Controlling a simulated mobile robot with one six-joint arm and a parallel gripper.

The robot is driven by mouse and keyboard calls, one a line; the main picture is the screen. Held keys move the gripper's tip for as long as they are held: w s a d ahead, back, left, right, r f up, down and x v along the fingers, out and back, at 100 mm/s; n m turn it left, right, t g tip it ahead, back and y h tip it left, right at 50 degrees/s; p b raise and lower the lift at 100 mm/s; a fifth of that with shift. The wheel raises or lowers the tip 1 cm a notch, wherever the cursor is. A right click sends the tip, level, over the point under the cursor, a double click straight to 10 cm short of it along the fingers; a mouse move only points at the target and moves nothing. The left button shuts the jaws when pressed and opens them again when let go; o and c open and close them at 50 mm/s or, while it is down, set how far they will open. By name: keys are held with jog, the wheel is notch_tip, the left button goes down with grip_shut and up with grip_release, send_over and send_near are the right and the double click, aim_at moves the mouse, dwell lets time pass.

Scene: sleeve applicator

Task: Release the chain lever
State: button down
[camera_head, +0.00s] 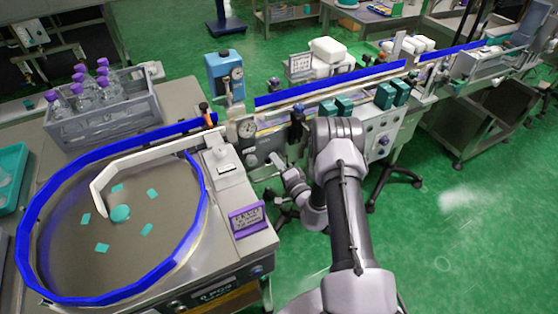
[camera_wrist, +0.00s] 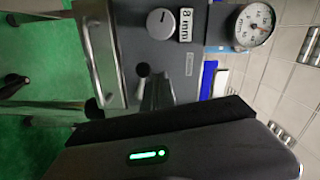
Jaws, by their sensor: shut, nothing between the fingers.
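A short lever with a black knob (camera_wrist: 143,70) sticks out from a grey machine panel (camera_wrist: 135,40) in the wrist view. I take it for the chain lever, but no readable label confirms this. My gripper (camera_wrist: 157,80) is shut and empty, its dark fingers pointing at the panel. The fingertips are close beside the knob, just right of and below it in the wrist view. I cannot tell whether they touch it. In the head view my arm reaches the machine front, and the fingertips cannot be made out.
The blue-railed round table (camera_head: 70,235) stands left; green floor (camera_head: 460,240) is free at right.

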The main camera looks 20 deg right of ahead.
jog(key=shift+a+f+b, duration=0.35)
jog(key=shift+f+b, duration=0.15)
jog(key=shift+a+f, duration=0.15)
dwell(0.6)
